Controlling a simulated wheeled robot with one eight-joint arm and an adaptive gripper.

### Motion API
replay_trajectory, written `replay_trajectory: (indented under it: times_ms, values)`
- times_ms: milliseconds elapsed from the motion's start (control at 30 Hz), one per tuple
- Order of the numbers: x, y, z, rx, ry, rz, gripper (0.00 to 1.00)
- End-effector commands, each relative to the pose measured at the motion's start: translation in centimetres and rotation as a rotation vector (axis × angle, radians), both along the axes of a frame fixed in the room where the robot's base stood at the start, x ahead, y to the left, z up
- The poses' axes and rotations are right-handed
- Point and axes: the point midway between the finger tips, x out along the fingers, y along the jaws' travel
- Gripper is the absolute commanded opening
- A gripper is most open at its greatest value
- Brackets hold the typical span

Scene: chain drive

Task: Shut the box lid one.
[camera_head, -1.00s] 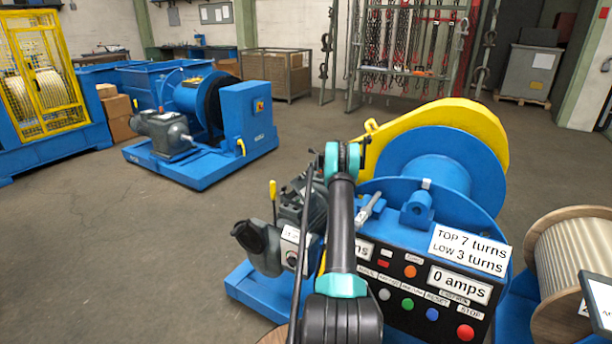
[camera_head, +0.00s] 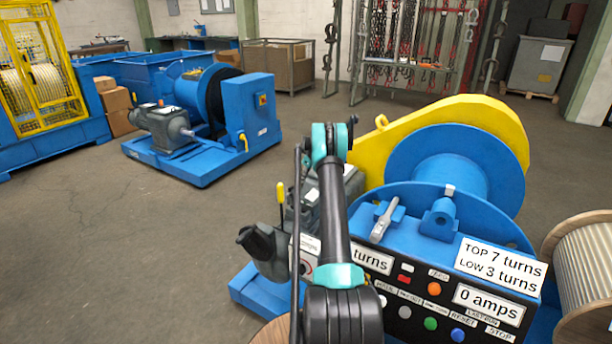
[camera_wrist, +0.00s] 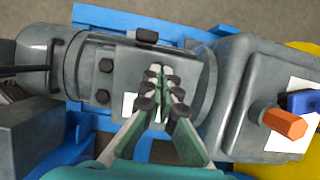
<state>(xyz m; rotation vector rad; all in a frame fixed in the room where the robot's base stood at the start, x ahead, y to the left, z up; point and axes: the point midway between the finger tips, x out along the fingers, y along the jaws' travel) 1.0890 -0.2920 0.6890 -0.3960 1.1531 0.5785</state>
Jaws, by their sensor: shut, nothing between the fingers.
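A grey motor (camera_wrist: 130,75) lies across the wrist view on a blue frame. My gripper (camera_wrist: 162,85) is over the motor's middle, its fingers together and empty. I cannot tell whether it touches. A dark grey boxy part (camera_wrist: 25,135) with a handle above it is cut by the left edge; I cannot tell whether it is the box or its lid. In the head view a grey box-like part (camera_head: 268,245) sits left of my arm on the blue winch. My arm hides much of the motor there, and my fingertips are not visible.
An orange hex-headed part (camera_wrist: 285,122) sticks out at the wrist view's right. The winch has a control panel (camera_head: 430,300), a blue drum (camera_head: 455,165) and a yellow guard (camera_head: 365,155). A yellow-tipped lever (camera_head: 281,195) stands left of my arm. Open floor (camera_head: 100,240) lies left.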

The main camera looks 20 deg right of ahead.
Motion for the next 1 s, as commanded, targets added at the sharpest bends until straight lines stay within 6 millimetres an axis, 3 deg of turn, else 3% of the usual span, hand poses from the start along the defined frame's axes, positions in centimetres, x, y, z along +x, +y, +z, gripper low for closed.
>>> replay_trajectory:
  times_ms: [400, 1000]
  values:
    - [1.1, 0.9, -2.7, 0.002, -0.001, 0.001, 0.00]
    - [1.1, 1.0, -3.3, 0.002, -0.002, 0.002, 0.00]
